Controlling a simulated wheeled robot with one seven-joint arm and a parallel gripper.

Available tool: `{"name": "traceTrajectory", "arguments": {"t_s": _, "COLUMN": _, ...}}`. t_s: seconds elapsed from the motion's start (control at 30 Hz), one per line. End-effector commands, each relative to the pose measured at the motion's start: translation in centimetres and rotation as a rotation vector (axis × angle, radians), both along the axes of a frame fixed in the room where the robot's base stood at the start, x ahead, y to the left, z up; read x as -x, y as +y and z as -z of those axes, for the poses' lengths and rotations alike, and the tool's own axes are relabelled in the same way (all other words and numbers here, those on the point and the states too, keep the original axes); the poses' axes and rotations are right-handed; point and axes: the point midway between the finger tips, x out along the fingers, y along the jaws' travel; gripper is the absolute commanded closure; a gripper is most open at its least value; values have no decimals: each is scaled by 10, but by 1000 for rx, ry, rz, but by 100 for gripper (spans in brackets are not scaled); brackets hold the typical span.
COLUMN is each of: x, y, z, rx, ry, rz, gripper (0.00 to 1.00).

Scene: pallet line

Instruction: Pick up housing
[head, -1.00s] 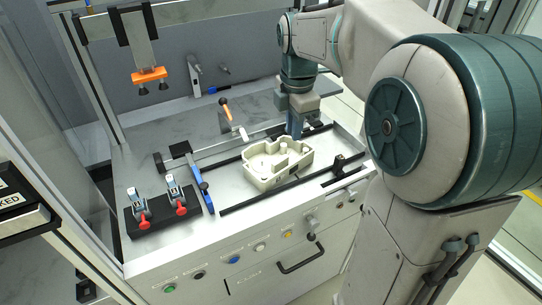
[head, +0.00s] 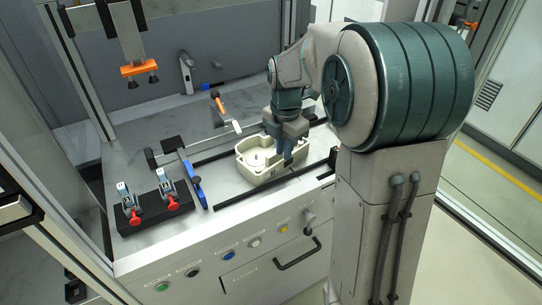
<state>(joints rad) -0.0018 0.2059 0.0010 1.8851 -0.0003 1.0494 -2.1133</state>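The housing (head: 251,174) is a cream, open-topped, box-like part with a round feature inside. It sits on the metal worktop between dark rails. My gripper (head: 286,160) points down at the housing's right side, with its blue-grey fingers at or over the near right wall. Whether the fingers touch or straddle the wall cannot be told, and their opening is hidden at this angle. The gripper and arm cover the right part of the housing.
Two toggle clamps with red tips (head: 167,204) stand on a black block at the left, beside a blue-handled bar (head: 194,183). An orange-handled tool (head: 217,100) rises behind the housing. An orange overhead fixture (head: 139,68) hangs at the back left. Buttons line the front panel.

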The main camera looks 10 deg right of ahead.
Motion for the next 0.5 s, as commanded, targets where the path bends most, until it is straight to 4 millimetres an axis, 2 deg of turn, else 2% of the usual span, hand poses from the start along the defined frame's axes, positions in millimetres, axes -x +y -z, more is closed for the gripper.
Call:
{"name": "traceTrajectory", "arguments": {"t_s": 0.1, "x": -1, "y": -4, "z": 20, "rx": 0, "ry": 6, "rz": 1, "gripper": 85}}
{"name": "traceTrajectory", "arguments": {"t_s": 0.23, "x": -1, "y": -4, "z": 37, "rx": 0, "ry": 5, "rz": 1, "gripper": 85}}
{"name": "traceTrajectory", "arguments": {"t_s": 0.5, "x": -2, "y": -5, "z": 44, "rx": 1, "ry": 1, "rz": 1, "gripper": 85}}
